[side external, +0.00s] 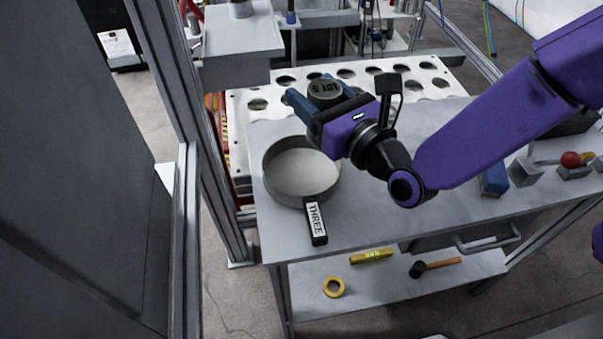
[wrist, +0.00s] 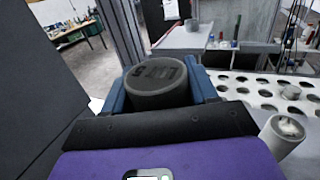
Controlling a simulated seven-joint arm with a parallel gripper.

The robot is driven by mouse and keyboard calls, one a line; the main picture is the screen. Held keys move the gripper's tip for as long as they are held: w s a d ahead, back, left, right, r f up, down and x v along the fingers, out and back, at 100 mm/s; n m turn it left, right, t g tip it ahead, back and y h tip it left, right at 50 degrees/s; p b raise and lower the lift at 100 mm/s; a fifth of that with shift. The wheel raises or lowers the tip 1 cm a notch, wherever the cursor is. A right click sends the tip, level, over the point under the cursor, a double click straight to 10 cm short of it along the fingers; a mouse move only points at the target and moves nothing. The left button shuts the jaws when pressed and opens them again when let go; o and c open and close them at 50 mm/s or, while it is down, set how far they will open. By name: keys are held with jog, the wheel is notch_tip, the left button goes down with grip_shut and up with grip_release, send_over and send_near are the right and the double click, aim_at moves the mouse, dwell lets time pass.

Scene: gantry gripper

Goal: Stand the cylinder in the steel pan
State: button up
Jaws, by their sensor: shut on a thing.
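The cylinder (side external: 326,89) is dark grey with a round top marked "LOT 5". My gripper (side external: 312,88) is shut on it, with one blue finger on each side. In the wrist view the cylinder (wrist: 157,85) sits between the fingers with its marked top showing; its lower part is hidden. The steel pan (side external: 270,185) is round and grey, and rests on the table at the near left. Its black handle (side external: 315,224), labelled "THREE", points toward the front edge. In the side view the cylinder appears beyond the pan's far right rim; its height cannot be told.
A white rack with round holes (side external: 258,104) lies behind the pan. A grey cup-like thing (wrist: 284,135) stands at the right in the wrist view. A blue block (side external: 494,181) and a red ball (side external: 571,159) are at the table's right. The table's middle front is clear.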

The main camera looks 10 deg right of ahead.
send_over(314, 179)
jog(key=shift+f, duration=6.6)
jog(key=shift+f, duration=0.1)
jog(key=o, duration=1.4)
jog(key=shift+f, duration=0.1)
jog(key=v, duration=1.2)
jog(key=shift+r, duration=0.2)
